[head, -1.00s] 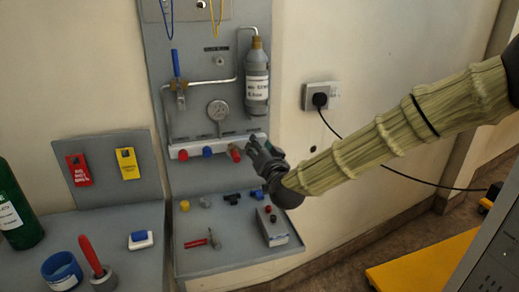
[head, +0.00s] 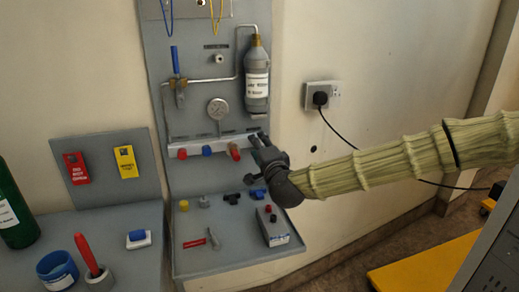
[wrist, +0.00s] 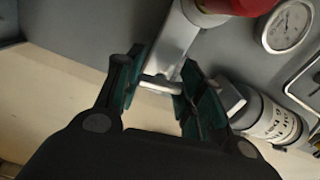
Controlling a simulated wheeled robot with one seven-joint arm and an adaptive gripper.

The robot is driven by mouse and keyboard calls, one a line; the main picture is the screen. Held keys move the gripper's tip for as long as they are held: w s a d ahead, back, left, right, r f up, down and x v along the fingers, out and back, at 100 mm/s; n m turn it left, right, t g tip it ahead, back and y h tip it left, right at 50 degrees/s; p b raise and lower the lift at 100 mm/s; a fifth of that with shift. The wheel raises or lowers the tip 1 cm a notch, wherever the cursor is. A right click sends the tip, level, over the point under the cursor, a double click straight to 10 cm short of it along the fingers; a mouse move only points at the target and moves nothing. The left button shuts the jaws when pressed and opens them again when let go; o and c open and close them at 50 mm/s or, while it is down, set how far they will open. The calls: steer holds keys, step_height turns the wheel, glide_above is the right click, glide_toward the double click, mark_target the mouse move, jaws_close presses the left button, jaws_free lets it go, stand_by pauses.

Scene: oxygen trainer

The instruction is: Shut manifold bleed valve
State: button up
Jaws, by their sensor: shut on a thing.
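The pale manifold bar (head: 221,143) crosses the grey wall panel, with red (head: 182,154), blue (head: 207,150) and red (head: 234,152) knobs along its front. My gripper (head: 253,160) is at the bar's right end, one finger above the other in the head view. In the wrist view, the bar's end (wrist: 174,40) reaches in between the fingers (wrist: 160,78). A small pale bleed valve handle (wrist: 160,88) lies between them, and the jaws are shut on it. The handle is hidden by my gripper in the head view, and its exact angle is hard to tell.
A pressure gauge (head: 218,109) and a grey labelled cylinder (head: 257,85) are above the bar. The shelf (head: 205,267) below holds several small fittings and a grey box (head: 272,228). A wall socket with black plug (head: 320,97) is to the right.

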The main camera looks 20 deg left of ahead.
steer(key=shift+m, duration=0.8)
steer(key=o, duration=1)
steer(key=shift+o, duration=0.2)
steer(key=shift+d, duration=0.1)
steer(key=v, duration=1.2)
